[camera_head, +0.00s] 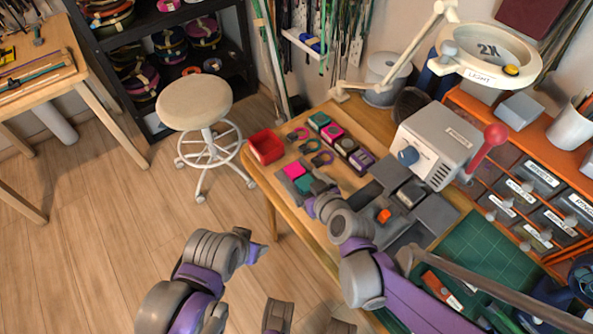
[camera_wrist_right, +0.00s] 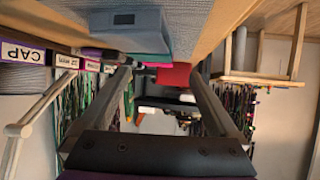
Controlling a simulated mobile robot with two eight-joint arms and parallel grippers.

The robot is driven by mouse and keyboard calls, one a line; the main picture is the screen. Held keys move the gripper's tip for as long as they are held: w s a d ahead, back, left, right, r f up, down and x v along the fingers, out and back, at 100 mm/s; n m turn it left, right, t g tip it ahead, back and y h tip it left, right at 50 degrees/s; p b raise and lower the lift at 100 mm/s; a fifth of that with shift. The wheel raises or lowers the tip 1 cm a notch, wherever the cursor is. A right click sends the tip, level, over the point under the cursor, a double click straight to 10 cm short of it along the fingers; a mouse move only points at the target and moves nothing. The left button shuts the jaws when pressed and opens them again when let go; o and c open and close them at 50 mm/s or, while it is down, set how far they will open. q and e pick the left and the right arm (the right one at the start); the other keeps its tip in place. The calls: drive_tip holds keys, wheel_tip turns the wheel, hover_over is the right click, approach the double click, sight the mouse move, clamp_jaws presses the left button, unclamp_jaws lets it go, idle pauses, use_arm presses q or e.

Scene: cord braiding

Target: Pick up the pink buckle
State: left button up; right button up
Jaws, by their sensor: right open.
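A small bright pink piece, which looks like the pink buckle (camera_head: 293,170), lies on a grey pad at the left part of the table, beside a green piece (camera_head: 303,183). My right gripper (camera_head: 318,192) is low over the table, just to the right of and nearer than these pieces; its own links partly hide its fingertips. In the right wrist view, its two fingers (camera_wrist_right: 160,80) stand wide apart with nothing between them. My left gripper (camera_head: 260,250) is off the table's near side, over the floor, and its jaws do not show clearly.
A red tray (camera_head: 266,146) sits at the table's left corner. Looped coloured pieces (camera_head: 311,145) and a row of small boxes (camera_head: 333,131) lie behind the pad. A grey machine with a red-knobbed lever (camera_head: 440,145) and a green cutting mat (camera_head: 478,250) are to the right.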

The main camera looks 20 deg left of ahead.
sight(295, 170)
drive_tip(key=x, duration=0.5)
drive_tip(key=shift+w+r+b, duration=0.1)
drive_tip(key=shift+w+b, duration=0.1)
drive_tip(key=shift+b, duration=0.15)
drive_tip(key=c, duration=1.5)
